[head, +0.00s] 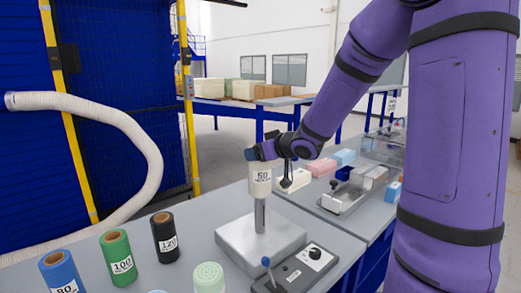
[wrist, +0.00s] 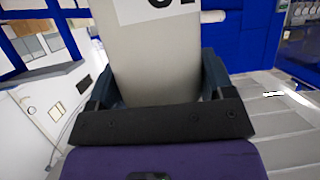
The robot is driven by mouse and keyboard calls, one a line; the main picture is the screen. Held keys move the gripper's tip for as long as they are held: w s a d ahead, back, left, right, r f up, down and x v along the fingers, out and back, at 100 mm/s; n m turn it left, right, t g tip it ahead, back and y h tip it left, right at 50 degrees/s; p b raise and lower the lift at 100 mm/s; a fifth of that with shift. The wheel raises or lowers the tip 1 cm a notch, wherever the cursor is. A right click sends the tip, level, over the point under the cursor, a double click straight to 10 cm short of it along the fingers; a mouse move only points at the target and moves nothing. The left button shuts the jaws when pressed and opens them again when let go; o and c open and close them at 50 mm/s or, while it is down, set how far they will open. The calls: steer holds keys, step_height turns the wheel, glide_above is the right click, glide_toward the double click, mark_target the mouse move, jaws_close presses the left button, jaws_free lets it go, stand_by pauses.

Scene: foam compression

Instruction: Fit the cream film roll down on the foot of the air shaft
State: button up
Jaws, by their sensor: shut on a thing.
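The cream film roll (head: 260,181), with a printed label reading 50, is upright at the end of my arm. My gripper (head: 264,152) is shut on its upper part in the head view. In the wrist view the roll (wrist: 155,65) fills the middle between the jaws. The grey air shaft (head: 260,214) stands upright on a square metal foot (head: 240,243). The roll is in line with the shaft, and bare shaft shows between its lower end and the foot. The shaft's top is hidden; I cannot tell for sure whether the roll is around it.
Blue (head: 61,275), green (head: 118,257) and black (head: 165,238) rolls stand at the left of the table. A pale green roll (head: 208,277) is in front. A control box with a lever (head: 295,270) lies right of the foot. A metal fixture (head: 345,197) is farther right.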

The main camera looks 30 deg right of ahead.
mark_target(260, 194)
steer(key=shift+f, duration=7.2)
stand_by(0.4)
steer(key=o, duration=1.5)
